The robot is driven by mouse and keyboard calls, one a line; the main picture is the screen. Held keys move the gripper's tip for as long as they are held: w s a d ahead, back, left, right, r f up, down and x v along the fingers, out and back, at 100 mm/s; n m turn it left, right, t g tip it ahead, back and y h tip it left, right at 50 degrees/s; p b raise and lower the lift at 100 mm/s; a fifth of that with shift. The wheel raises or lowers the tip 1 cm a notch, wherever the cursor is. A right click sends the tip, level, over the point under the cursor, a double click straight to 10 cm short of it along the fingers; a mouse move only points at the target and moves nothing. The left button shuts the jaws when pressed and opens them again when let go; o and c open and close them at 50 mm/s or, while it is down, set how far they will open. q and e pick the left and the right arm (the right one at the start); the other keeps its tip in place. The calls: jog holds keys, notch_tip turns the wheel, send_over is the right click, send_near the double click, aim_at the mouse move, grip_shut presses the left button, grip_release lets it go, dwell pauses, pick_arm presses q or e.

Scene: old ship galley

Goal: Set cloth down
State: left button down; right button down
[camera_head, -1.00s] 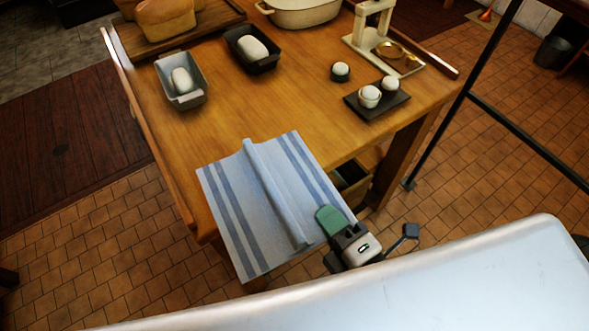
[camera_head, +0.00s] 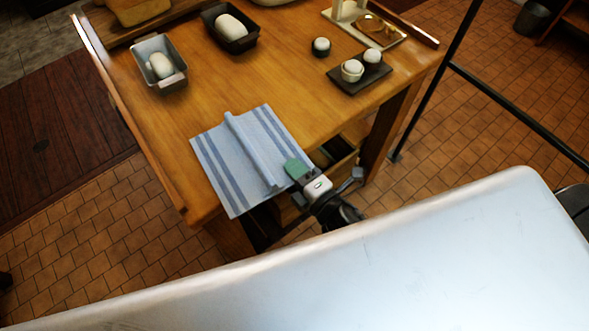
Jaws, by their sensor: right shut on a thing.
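The blue-and-white striped cloth (camera_head: 222,166) is at the table's near corner, with a raised fold running along its middle. Most of it is over the wooden table (camera_head: 185,122), and its lower part reaches past the near edge. I cannot tell whether its underside rests fully on the wood. My right gripper (camera_head: 297,170), with a green finger pad, is shut on the cloth's right edge, just off the table's near edge. The other finger is hidden. My left gripper is not in view.
Wood is clear between the tins and the cloth. A dark pole (camera_head: 432,100) stands to the right.

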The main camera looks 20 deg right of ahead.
jog(key=shift+f, duration=0.2)
jog(key=c, duration=1.7)
grip_release()
jog(key=shift+f, duration=0.1)
jog(key=o, duration=0.5)
jog(key=shift+r, duration=0.3)
jog(key=shift+b+v, duration=1.4)
jog(key=shift+v, duration=4.6)
